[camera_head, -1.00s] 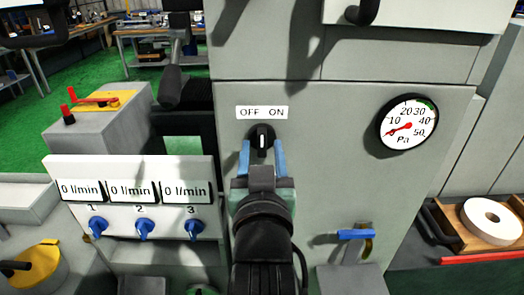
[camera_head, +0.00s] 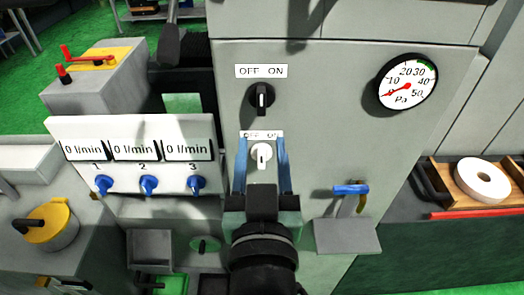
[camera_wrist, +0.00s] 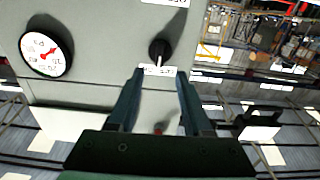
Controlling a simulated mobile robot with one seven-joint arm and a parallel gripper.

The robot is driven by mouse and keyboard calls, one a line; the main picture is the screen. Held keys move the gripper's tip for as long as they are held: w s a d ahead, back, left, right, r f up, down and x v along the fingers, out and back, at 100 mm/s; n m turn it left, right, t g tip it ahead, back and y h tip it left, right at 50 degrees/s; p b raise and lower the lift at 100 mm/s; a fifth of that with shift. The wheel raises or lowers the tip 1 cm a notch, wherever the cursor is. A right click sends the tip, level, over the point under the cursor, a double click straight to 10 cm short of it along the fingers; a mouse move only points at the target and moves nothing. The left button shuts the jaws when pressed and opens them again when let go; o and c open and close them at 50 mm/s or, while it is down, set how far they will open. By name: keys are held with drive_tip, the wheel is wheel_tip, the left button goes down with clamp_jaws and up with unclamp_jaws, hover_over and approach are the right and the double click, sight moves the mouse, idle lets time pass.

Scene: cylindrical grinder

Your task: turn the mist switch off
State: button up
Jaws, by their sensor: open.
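Two rotary switches sit one above the other on the grey machine panel, each under an OFF/ON label. The upper is a black knob (camera_head: 262,99), also in the wrist view (camera_wrist: 160,50). The lower is a white knob (camera_head: 261,156). Both handles stand about upright; I cannot tell which setting either marks, and no label reads "mist". My gripper (camera_head: 261,143) is open and empty, its blue fingers to the left and right of the white knob in the head view. Whether they touch it is not clear. The fingers also show in the wrist view (camera_wrist: 157,85).
A round pressure gauge (camera_head: 407,82) is at the upper right of the panel. A blue-handled valve (camera_head: 351,189) is at lower right. A white flow panel (camera_head: 130,125) with three blue knobs juts out at left. A wooden tray (camera_head: 459,194) holds a white ring.

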drive_tip(key=shift+s+p, duration=1.45)
drive_tip(key=shift+s, duration=0.25)
wheel_tip(320, 180, up, 35)
drive_tip(key=s+t, duration=0.2)
drive_tip(key=t, duration=0.7)
drive_tip(key=shift+s+r, duration=0.1)
